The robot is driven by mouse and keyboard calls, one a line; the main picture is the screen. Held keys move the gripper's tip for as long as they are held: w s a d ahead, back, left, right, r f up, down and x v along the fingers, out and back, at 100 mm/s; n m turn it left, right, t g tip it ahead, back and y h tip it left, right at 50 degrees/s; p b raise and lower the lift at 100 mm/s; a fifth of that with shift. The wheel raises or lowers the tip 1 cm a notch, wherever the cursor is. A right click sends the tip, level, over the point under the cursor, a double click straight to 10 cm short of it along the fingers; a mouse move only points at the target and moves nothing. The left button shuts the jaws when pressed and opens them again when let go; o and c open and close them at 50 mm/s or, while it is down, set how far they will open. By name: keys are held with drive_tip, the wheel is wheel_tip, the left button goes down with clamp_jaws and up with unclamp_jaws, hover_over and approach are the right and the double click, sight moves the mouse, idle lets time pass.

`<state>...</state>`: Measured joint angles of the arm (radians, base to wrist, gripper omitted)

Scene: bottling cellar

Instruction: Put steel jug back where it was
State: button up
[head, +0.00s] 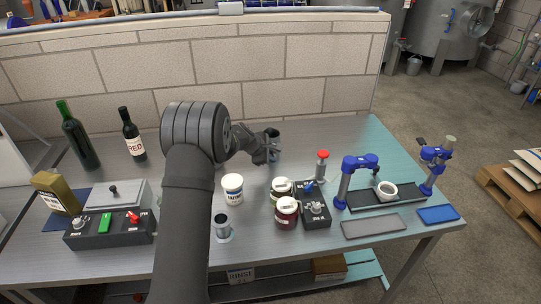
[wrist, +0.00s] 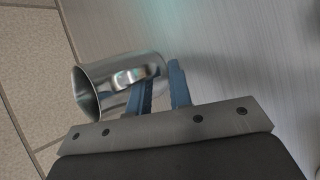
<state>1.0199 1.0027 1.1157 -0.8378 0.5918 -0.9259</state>
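The steel jug (wrist: 118,82) is a shiny metal vessel. Its open mouth faces left in the wrist view and its small handle faces the camera. My gripper (wrist: 162,78) has its two blue fingers close together at the jug's base end, with a narrow gap between them. It looks shut on the jug, but the exact contact is hidden by the near finger. In the head view my gripper (head: 270,150) is beyond the middle of the bench, with the jug's dark mouth (head: 272,132) at its tip. How high the jug is above the bench is unclear.
A red-topped item (head: 322,163) stands right of my gripper. Bottles (head: 132,135) stand left. A block wall (head: 320,65) runs behind.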

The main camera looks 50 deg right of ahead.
drive_tip(key=shift+o, duration=0.5)
drive_tip(key=shift+r, duration=0.15)
drive_tip(key=shift+a+r, duration=0.1)
drive_tip(key=shift+r, duration=0.1)
drive_tip(key=v, duration=1.1)
drive_tip(key=shift+a+r, duration=0.2)
drive_tip(key=shift+a, duration=0.05)
drive_tip(key=x, duration=1.2)
drive_tip(key=shift+f, duration=0.1)
